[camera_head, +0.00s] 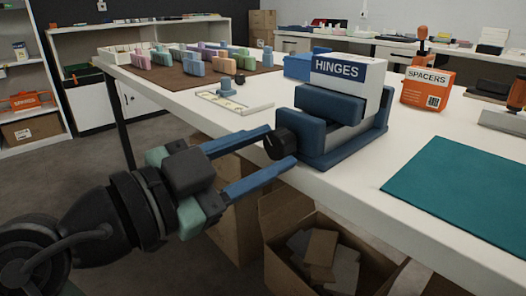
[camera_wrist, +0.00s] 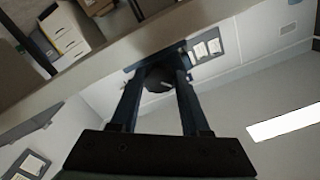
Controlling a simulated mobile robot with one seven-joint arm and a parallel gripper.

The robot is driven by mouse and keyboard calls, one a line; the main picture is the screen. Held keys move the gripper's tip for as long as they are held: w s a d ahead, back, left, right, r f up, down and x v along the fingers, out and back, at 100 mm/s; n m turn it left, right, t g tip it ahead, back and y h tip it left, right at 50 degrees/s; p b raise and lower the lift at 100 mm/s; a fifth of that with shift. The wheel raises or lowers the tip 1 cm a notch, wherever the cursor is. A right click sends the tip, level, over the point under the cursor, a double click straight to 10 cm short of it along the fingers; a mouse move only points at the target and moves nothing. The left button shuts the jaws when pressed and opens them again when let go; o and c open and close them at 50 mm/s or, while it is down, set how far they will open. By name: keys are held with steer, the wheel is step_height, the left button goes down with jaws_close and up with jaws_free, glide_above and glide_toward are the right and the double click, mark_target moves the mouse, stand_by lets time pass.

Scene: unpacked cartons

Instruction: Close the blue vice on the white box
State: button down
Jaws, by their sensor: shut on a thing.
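The blue vice (camera_head: 345,152) stands at the near edge of the white table. The white box (camera_head: 376,76), with a blue label reading HINGES, stands upright between its jaws and sticks out above them. The front jaw (camera_head: 330,104) is close to the box's labelled face; I cannot tell whether they touch. The vice's round black knob (camera_head: 275,148) faces me over the table edge. My gripper (camera_head: 281,147) has its two blue fingers on either side of the knob and is shut on it. The knob (camera_wrist: 158,80) also shows between the fingertips in the wrist view.
An orange SPACERS box (camera_head: 428,88) stands behind the vice to the right. A green mat (camera_head: 465,190) lies at right. A cream strip (camera_head: 232,104) and a brown mat with coloured blocks (camera_head: 180,84) lie at left. Open cartons (camera_head: 275,235) stand below the table edge.

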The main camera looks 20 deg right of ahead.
steer(key=shift+c, duration=1.9)
jaws_free()
steer(key=p+v, duration=0.4)
steer(key=v, duration=0.9)
steer(key=shift+p, duration=0.3)
